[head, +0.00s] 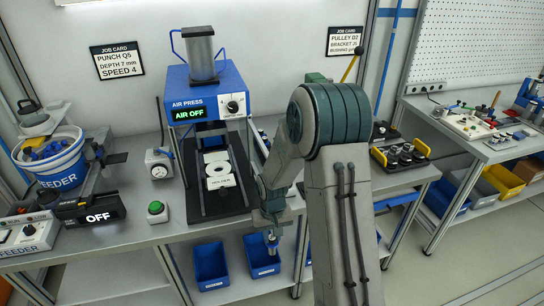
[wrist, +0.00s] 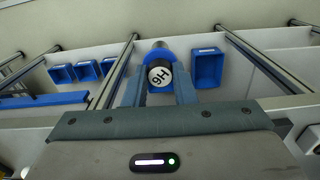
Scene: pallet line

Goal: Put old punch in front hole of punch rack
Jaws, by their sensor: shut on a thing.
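My gripper (head: 270,222) is shut on a punch, a metal cylinder that hangs below it in the head view (head: 272,242). My arm holds it in front of the bench edge, above the blue bins on the lower shelf. In the wrist view the two blue-grey fingers (wrist: 158,92) close on the punch's sides, and its white round end (wrist: 160,75) carries black marks like "H6".
The air press (head: 205,78) reads AIR OFF, with a white holder (head: 219,171) on its base. Blue bins (head: 211,266) sit on the shelf below. A feeder (head: 48,153) and a green button (head: 156,208) are at left. My arm hides part of the bench.

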